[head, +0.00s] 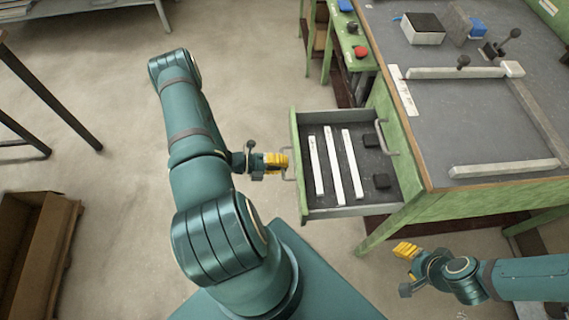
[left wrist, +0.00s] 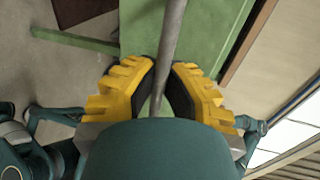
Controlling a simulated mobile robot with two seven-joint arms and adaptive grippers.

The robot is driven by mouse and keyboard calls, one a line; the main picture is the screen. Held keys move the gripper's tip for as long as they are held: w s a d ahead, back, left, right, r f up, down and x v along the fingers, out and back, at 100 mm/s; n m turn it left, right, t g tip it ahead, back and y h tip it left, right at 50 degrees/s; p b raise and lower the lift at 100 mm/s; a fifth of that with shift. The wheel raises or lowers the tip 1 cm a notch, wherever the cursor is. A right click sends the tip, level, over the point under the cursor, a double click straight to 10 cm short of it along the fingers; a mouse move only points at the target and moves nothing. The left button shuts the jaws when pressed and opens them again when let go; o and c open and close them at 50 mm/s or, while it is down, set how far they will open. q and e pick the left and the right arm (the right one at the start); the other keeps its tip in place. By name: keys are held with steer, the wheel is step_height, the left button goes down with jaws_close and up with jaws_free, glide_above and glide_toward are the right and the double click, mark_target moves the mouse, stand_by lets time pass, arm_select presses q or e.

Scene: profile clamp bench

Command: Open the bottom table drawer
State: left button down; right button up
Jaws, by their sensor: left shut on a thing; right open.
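The green table drawer (head: 350,211) is pulled out from the green bench. A second grey handle (head: 386,138) sits on the bench front above the open drawer. My left gripper (head: 279,163) is shut on the open drawer's grey handle (head: 288,174). In the left wrist view, the yellow fingers (left wrist: 160,88) close around the handle bar (left wrist: 171,35), with green drawer front behind it. My right gripper (head: 405,249) is open and empty, below and right of the drawer.
The bench top (head: 470,130) carries a clamp frame of white profiles (head: 505,168) and a white box (head: 422,30). A green side table (head: 352,45) stands behind. A brown box (head: 35,240) is at lower left. Floor left of the drawer is clear apart from my arm.

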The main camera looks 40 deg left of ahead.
stand_by(0.3)
arm_select(q)
steer(key=c, duration=1)
jaws_free()
steer(key=v, duration=1.2)
steer(key=shift+a, duration=0.1)
